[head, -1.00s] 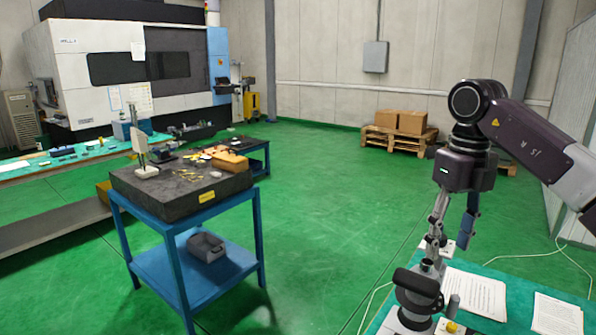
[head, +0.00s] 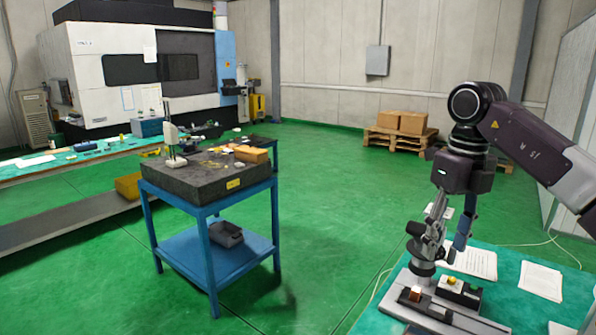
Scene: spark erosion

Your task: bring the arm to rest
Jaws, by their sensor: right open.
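My right gripper (head: 450,222) hangs from my right arm at the right of the head view, fingers pointing down. It is open, and I see nothing held in it. It is above the green-topped bench at lower right, over or just in front of a grey and black device (head: 428,262) with a round column; I cannot tell whether they touch. My left gripper is not in the view.
The green bench (head: 505,312) carries papers (head: 541,281), a small box with a yellow button (head: 459,287) and a long grey base. A blue stand with a dark granite plate (head: 195,182) is left of centre. A large machine (head: 88,85) stands behind. Green floor between is clear.

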